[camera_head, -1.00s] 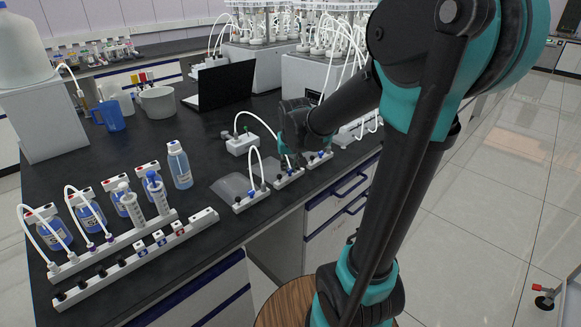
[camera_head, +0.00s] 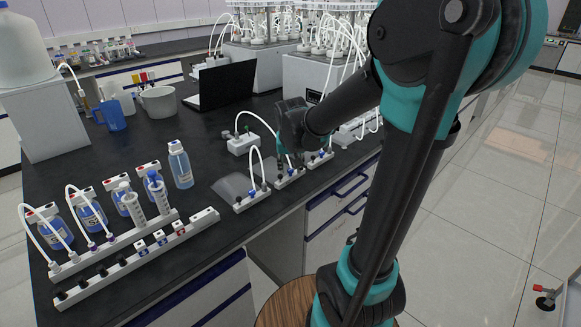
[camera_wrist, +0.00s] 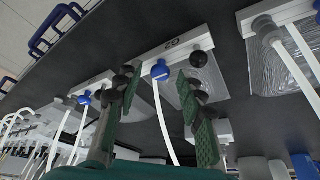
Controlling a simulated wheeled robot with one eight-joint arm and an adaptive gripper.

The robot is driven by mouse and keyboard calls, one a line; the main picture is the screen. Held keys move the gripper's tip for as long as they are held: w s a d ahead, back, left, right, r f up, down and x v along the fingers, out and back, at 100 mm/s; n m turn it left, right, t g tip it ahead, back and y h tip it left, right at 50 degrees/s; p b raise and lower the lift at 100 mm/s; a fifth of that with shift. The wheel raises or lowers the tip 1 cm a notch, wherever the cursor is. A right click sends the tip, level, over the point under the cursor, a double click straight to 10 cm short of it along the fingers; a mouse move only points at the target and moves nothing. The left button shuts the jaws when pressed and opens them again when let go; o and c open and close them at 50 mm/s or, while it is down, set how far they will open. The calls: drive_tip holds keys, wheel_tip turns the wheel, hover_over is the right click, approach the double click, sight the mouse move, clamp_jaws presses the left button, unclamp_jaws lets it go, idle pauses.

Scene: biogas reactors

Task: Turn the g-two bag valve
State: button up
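The g-two bag valve is a blue valve (camera_wrist: 160,71) on a white block marked G2 (camera_wrist: 174,43), with a white tube running from it. In the head view the white block (camera_head: 289,179) lies near the bench's front edge, in the middle of a row of similar blocks. My gripper (camera_wrist: 150,85) is open, its two green-and-black fingers on either side of the blue valve and tube in the wrist view. I cannot tell whether a finger touches the valve. In the head view my gripper (camera_head: 291,155) is just above the block, and its fingertips are hard to make out.
Neighbouring valve blocks stand on both sides, one with a blue valve and an arched tube (camera_head: 252,194), another at the right (camera_head: 319,158). Black knobs (camera_wrist: 198,58) sit close to the fingers. A clear bag (camera_wrist: 276,75) lies alongside. A white box (camera_head: 242,144) stands behind.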

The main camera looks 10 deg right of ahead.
drive_tip(key=v, duration=1.2)
idle(0.4)
drive_tip(key=s+d+f+n, duration=0.1)
drive_tip(key=s+d+f, duration=0.1)
drive_tip(key=s+f, duration=0.5)
drive_tip(key=s+d+f, duration=0.3)
drive_tip(key=s+f, duration=0.4)
drive_tip(key=f, duration=0.5)
drive_tip(key=shift+s+f+n+y, duration=0.25)
drive_tip(key=shift+f+n+y, duration=0.05)
drive_tip(key=shift+f+n, duration=0.1)
drive_tip(key=shift+r, duration=0.1)
